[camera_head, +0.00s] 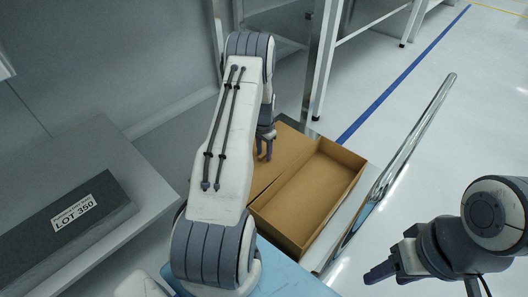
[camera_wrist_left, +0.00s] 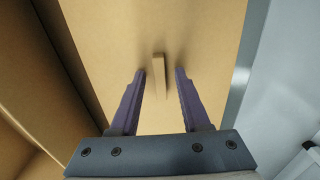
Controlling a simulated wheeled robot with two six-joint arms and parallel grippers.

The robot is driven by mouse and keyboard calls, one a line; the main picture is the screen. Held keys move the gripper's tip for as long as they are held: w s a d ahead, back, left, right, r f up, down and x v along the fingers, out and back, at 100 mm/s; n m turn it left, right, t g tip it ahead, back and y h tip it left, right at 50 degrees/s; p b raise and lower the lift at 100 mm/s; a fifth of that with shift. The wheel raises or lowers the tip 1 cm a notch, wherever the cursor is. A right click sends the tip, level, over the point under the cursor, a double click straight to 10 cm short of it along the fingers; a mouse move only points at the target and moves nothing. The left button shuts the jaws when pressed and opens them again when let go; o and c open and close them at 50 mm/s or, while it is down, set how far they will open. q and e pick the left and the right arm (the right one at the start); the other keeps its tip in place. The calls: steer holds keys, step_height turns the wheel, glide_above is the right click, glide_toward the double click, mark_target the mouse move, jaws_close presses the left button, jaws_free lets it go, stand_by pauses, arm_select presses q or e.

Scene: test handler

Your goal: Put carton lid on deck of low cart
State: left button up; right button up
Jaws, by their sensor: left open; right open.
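The carton lid (camera_head: 287,146) is a flat brown cardboard panel beside the open carton (camera_head: 312,200), partly hidden behind my left arm. In the left wrist view the lid (camera_wrist_left: 200,35) fills the middle, with a small raised tab (camera_wrist_left: 159,75) on it. My left gripper (camera_head: 265,150) is over the lid; its purple fingers (camera_wrist_left: 160,73) are open, one on each side of the tab, with gaps showing. My right gripper (camera_head: 375,274) is open and empty at the lower right, apart from the carton. I cannot clearly make out the low cart's deck.
A shiny metal rail (camera_head: 412,132) runs along the carton's right side. A dark box labelled LOT 350 (camera_head: 98,230) lies on a grey surface at left. A white-legged table (camera_head: 330,50) stands at the back. Floor beyond the rail, with a blue line (camera_head: 400,80), is clear.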

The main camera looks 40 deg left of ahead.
mark_target(264, 154)
arm_select(q)
step_height(264, 154, up, 12)
steer(key=p, duration=0.7)
steer(key=shift+r+p, duration=0.15)
steer(key=shift+p, duration=0.15)
